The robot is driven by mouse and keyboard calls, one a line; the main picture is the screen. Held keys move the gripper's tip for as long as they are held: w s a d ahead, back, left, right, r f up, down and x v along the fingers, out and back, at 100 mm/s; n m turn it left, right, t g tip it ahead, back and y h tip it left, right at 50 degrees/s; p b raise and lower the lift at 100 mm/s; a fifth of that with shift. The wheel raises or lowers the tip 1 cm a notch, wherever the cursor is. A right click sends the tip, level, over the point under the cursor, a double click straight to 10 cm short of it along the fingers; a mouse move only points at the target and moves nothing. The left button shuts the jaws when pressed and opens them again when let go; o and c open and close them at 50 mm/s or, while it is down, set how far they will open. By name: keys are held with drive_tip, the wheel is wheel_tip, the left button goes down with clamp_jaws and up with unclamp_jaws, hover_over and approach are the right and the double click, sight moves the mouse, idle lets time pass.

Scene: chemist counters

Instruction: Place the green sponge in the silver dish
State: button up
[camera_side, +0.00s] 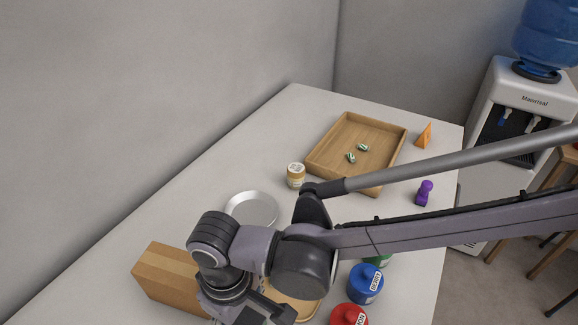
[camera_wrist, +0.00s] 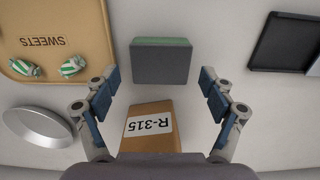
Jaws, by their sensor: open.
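The green sponge (camera_wrist: 160,62) shows at the upper middle of the wrist view as a block with a green strip along its far edge and a dark grey face. My gripper (camera_wrist: 159,78) is open, its blue-padded fingers wide apart on either side, with the sponge between and slightly ahead of the fingertips. Nothing is held. The silver dish (camera_wrist: 38,127) lies at the left of the wrist view and looks empty. In the side view the silver dish (camera_side: 251,208) lies on the counter left of my arm. My arm hides the sponge there.
A cardboard box marked R-315 (camera_wrist: 150,128) sits between the fingers' bases. A tray marked SWEETS (camera_wrist: 97,45) holds striped candies; a black tray (camera_wrist: 283,42) is right. Side view: wooden tray (camera_side: 318,158), jar (camera_side: 296,175), blue bottle (camera_side: 365,284), red bottle (camera_side: 348,316).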

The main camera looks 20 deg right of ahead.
drive_tip(key=c, duration=1.1)
drive_tip(key=shift+r, duration=0.1)
